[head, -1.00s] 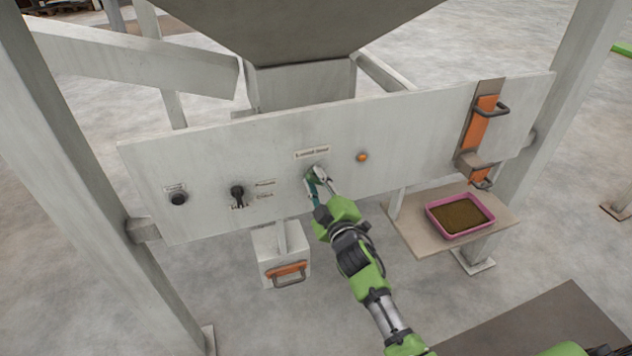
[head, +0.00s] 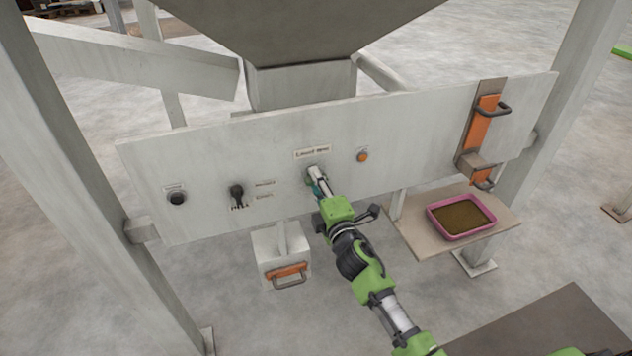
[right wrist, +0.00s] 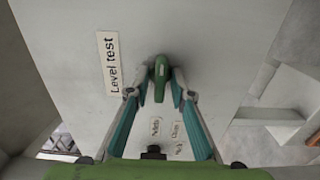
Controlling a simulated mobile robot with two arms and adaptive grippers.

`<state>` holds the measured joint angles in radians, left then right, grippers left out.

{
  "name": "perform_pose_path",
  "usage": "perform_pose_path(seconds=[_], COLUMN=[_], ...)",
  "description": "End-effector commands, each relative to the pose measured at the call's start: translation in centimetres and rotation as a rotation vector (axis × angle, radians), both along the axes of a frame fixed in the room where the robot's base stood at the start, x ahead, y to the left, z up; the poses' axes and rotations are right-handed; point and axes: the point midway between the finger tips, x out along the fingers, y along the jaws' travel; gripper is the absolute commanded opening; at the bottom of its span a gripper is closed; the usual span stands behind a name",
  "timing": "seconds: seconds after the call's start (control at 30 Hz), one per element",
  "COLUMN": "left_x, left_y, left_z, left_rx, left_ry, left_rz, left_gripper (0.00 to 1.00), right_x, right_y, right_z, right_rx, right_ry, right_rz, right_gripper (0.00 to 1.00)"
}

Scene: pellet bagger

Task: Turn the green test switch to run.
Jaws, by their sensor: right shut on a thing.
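The green test switch (right wrist: 160,78) is a small rounded lever on the pale panel (head: 420,125). In the right wrist view it stands between the two fingertips of my right gripper (right wrist: 160,88), which is shut on it. The "Level test" label (right wrist: 108,63) is beside it, its text running up the picture. Small labels (right wrist: 177,130) lie below the lever; their words are hard to read. In the head view my right gripper (head: 316,178) is against the panel under the label and hides most of the switch. My left gripper is not in view.
A black selector knob (head: 237,193) and a black round button (head: 177,198) are to the left on the panel. An orange button (head: 362,156) is to the right, then an orange handled latch (head: 478,130). A pink tray (head: 447,234) of pellets stands on a shelf.

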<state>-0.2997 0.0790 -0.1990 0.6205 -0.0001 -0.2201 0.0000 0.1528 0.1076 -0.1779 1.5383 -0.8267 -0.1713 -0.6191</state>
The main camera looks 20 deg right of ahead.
Motion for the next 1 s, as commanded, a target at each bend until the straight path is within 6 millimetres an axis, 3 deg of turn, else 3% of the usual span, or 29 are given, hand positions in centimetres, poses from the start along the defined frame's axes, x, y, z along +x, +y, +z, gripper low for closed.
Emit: perform_pose_path(seconds=[0.47,0.5,0.83,1.0], left_x=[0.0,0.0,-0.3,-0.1], left_y=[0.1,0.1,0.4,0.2], left_z=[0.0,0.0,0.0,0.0], left_rx=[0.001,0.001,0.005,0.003], left_ry=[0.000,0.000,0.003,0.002], left_rz=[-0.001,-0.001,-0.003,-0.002], left_gripper=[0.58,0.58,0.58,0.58], right_x=[0.0,0.0,-0.2,-2.2], right_y=[0.0,0.0,0.0,-0.1], right_z=[-0.1,-0.1,-0.1,-0.2], right_rx=[-0.017,-0.017,-0.015,-0.017], right_ry=[0.000,0.000,0.000,0.001], right_rz=[0.001,0.001,0.000,0.000], right_gripper=[0.00,0.26,0.26,0.26])
